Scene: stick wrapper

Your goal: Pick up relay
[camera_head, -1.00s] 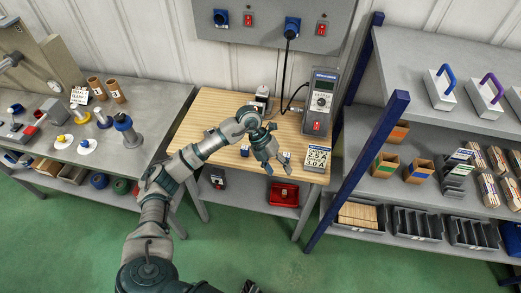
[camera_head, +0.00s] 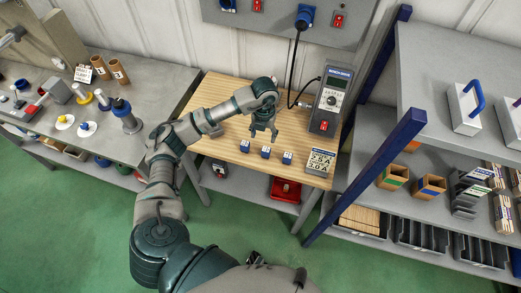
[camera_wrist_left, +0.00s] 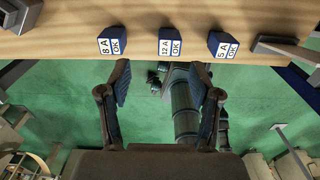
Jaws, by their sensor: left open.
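Three small blue relays stand in a row near the front of the wooden bench: a left one (camera_head: 245,146), a middle one (camera_head: 266,153) and a right one (camera_head: 287,158). In the left wrist view, their white labels read 8 A OK (camera_wrist_left: 111,42), 12 A OK (camera_wrist_left: 170,43) and 5 A OK (camera_wrist_left: 223,45). My left gripper (camera_head: 263,138) points down just behind the row, near the middle relay. In the wrist view its fingers (camera_wrist_left: 166,82) are spread with nothing between them. I cannot tell its height above the bench. My right gripper does not show.
A grey tester (camera_head: 329,100) with a red switch stands at the bench's right rear. A red box (camera_head: 285,189) sits on the shelf below. A blue rack post (camera_head: 370,175) rises right of the bench (camera_head: 222,148).

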